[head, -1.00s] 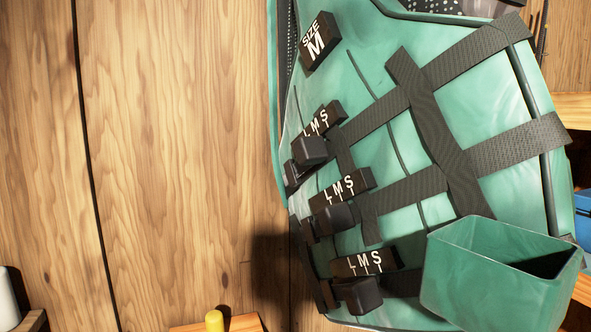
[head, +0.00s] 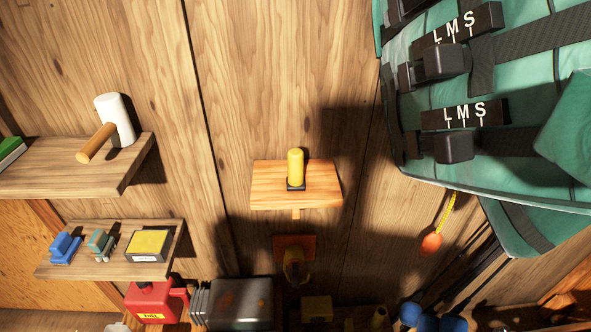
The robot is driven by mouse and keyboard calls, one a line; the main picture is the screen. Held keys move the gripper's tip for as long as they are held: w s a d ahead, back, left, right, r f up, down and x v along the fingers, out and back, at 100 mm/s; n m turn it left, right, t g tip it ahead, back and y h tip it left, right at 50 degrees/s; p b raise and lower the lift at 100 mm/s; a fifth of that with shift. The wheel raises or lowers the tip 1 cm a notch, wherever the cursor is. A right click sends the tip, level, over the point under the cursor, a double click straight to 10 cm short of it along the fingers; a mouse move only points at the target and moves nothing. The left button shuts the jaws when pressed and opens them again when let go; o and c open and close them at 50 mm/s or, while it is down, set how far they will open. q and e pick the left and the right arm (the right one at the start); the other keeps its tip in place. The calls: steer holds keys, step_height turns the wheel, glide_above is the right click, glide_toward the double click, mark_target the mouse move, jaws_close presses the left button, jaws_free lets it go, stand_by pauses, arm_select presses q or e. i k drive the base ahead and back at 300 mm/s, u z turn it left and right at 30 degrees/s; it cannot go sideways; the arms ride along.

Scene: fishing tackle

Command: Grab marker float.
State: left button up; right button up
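No object in the head view is labelled as a marker float. A small orange-red float-shaped piece (head: 431,244) hangs on a yellow cord (head: 446,210) below the green vest at the right. A yellow upright cylinder with a dark base (head: 295,167) stands on a small wooden shelf (head: 265,199) near the middle. I cannot tell for certain which of these is the marker float. Neither of my grippers is in view.
The green vest (head: 440,172) with black straps fills the upper right. A red fuel can (head: 155,302) and a grey metal box (head: 238,303) are below.

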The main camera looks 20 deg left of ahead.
mark_target(296, 180)
steer(key=z, duration=3.05)
steer(key=i, duration=0.9)
steer(key=u, duration=3.05)
